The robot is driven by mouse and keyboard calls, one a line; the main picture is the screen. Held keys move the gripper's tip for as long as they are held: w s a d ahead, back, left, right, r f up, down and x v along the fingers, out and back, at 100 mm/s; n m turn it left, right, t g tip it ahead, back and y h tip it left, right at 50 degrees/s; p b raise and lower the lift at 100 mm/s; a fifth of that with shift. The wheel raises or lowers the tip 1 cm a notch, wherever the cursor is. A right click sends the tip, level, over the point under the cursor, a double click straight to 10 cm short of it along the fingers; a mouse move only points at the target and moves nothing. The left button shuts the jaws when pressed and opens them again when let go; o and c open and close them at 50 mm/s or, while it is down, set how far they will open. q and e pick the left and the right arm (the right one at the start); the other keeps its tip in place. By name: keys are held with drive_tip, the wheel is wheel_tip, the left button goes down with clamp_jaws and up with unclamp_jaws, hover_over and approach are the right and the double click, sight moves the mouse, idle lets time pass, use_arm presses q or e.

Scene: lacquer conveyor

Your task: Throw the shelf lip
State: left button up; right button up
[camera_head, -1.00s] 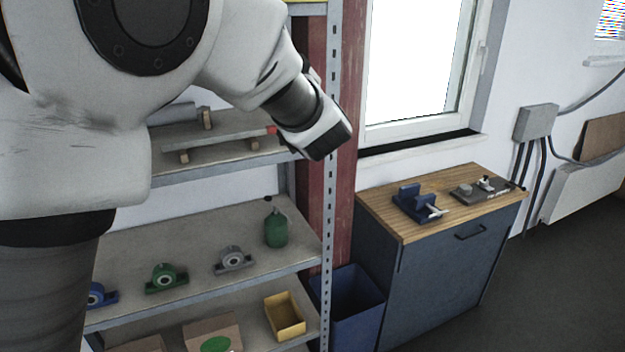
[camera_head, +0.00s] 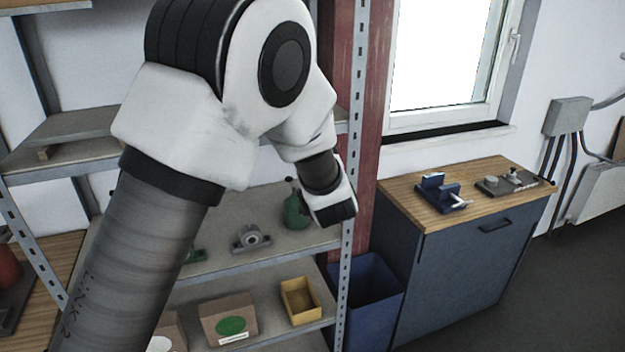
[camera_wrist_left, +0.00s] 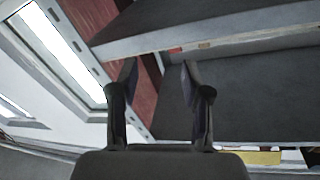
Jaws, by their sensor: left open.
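The metal shelf rack has a grey front lip on its middle shelf (camera_head: 268,260). My left gripper (camera_head: 335,208) is at the right end of that shelf, in front of the green bottle (camera_head: 296,212) and close to the perforated upright. Its fingertips are hard to make out in the head view. In the left wrist view the two fingers (camera_wrist_left: 158,80) stand apart with nothing between them. A shelf board (camera_wrist_left: 210,28) and a wider grey shelf surface (camera_wrist_left: 255,95) lie beyond them. I cannot tell whether a finger touches the lip. My right gripper is out of view.
A grey bearing block (camera_head: 251,238) sits on the middle shelf. A yellow bin (camera_head: 301,300) and cardboard boxes (camera_head: 228,318) are on the shelf below. A blue bin (camera_head: 375,305) and a wood-topped cabinet (camera_head: 470,190) stand to the right.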

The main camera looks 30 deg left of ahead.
use_arm(q)
wheel_tip(320, 180, down, 7)
drive_tip(key=m+h, duration=0.1)
drive_tip(key=shift+d+f+b, duration=0.15)
drive_tip(key=shift+d+b, duration=0.1)
drive_tip(key=shift+b, duration=0.15)
drive_tip(key=shift+s, duration=0.1)
